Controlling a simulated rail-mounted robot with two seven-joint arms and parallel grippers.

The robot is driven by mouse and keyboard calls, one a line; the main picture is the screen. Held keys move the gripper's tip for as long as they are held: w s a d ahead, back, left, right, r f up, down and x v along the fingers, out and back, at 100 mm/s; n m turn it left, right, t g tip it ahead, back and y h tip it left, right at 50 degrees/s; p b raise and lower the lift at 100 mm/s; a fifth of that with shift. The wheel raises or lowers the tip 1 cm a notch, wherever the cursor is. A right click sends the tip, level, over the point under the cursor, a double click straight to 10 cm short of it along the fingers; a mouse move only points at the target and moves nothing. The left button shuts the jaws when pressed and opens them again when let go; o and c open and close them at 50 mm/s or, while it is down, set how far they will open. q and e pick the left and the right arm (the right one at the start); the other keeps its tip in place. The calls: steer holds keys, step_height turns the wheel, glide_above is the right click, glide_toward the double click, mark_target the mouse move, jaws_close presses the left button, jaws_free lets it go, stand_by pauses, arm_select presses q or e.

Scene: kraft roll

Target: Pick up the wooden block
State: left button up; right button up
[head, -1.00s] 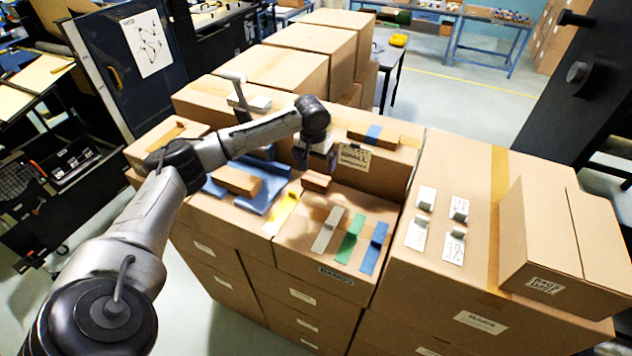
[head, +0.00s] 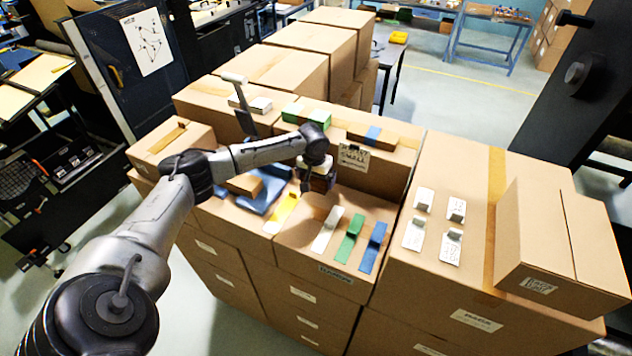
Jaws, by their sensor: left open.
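My left gripper (head: 317,183) points down over the middle carton, near the yellow strip. It is open, and its fingers are dark and small in the view. The small brown wooden block that lay under it is now mostly or fully hidden by the gripper; I cannot tell whether the fingers touch it. Another wooden block (head: 243,184) lies on blue material to the left of the gripper, apart from it. My right gripper is not in view.
A yellow strip (head: 284,213), a white strip (head: 326,229), a green strip (head: 349,239) and a blue strip (head: 373,246) lie on the carton. A taller carton (head: 385,174) stands behind. A large closed box (head: 565,235) stands at the right.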

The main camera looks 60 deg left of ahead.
arm_select(q)
steer(key=shift+c, duration=0.3)
steer(key=c, duration=0.6)
steer(key=shift+o, duration=0.2)
